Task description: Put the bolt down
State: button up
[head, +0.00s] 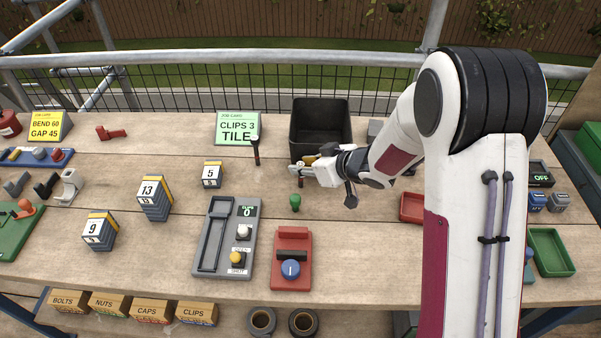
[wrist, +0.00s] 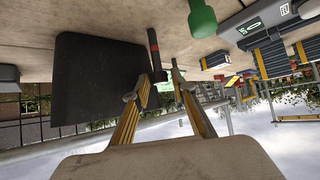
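My gripper (head: 308,164) reaches leftward, low over the bench, in front of the black bin. In the wrist view its two yellow-sided fingers (wrist: 166,72) stand a little apart at the tips. A slim dark rod with a red band (wrist: 153,45) shows between the tips, close to the left finger in that picture; it may be the bolt. In the head view a small dark reddish piece (head: 300,182) shows just below the fingertips. Whether the fingers press on the rod, and whether it touches the bench, is unclear.
The black bin (head: 320,118) stands right behind my gripper. A green-handled piece (head: 295,201) is close in front. A dark-handled tool (head: 256,151) lies to the left, near the green job card (head: 238,127). A red device (head: 291,258) and a grey clip device (head: 225,238) are nearer the front.

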dwell(0.5)
grip_shut()
jog(key=shift+r, duration=0.1)
notch_tip(320, 180, up, 10)
dwell(0.8)
dwell(0.5)
